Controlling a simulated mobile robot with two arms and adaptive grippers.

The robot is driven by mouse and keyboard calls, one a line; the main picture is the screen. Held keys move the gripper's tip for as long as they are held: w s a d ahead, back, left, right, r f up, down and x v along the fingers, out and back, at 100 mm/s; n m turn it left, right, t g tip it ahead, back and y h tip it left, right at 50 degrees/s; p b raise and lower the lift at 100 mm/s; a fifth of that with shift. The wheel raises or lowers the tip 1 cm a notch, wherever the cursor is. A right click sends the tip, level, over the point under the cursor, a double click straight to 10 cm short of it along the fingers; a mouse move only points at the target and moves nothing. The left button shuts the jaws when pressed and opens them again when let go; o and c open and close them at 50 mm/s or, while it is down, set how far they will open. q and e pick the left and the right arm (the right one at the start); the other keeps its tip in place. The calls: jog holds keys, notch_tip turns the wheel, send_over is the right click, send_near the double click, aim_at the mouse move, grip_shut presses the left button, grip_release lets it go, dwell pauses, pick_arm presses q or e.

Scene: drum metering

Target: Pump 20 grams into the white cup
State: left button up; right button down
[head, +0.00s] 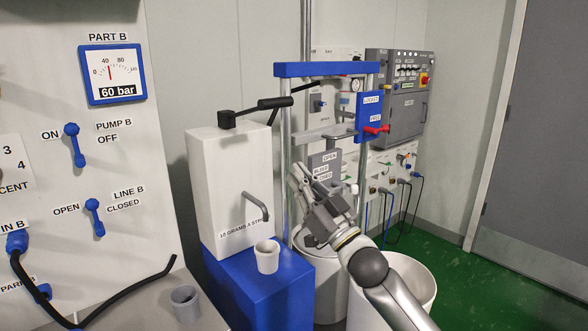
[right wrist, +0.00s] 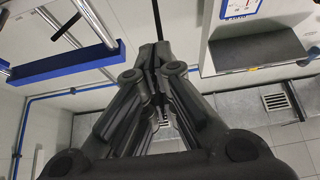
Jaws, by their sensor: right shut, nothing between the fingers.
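The white cup (head: 267,257) stands upright on a blue block (head: 225,285), below the bent grey spout (head: 257,205) of a white dispenser (head: 225,175). The dispenser's label reads about 10 grams a stroke, partly cut by the spout. Its black pump handle (head: 275,103) sticks out to the right from the top, slightly raised. My right gripper (head: 297,172) is shut and empty, right of the dispenser and below the handle. In the right wrist view its fingers (right wrist: 155,62) are together. My left gripper is not in view. The cup's inside is hard to make out.
A grey cup (head: 185,303) stands on the bench at left, near a black hose (head: 120,300). A frame with a blue crossbar (head: 325,69) rises behind my right gripper. A white drum (head: 415,285) stands beside my right arm. The left panel has a gauge (head: 112,73) and blue levers.

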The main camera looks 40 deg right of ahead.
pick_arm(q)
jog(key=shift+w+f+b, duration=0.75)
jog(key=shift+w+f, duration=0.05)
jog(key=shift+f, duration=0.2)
pick_arm(e)
jog(key=s+f, duration=0.3)
jog(key=f, duration=0.2)
jog(key=shift+s+d+f, duration=0.15)
jog(key=shift+s+d, duration=0.15)
jog(key=shift+s, duration=0.1)
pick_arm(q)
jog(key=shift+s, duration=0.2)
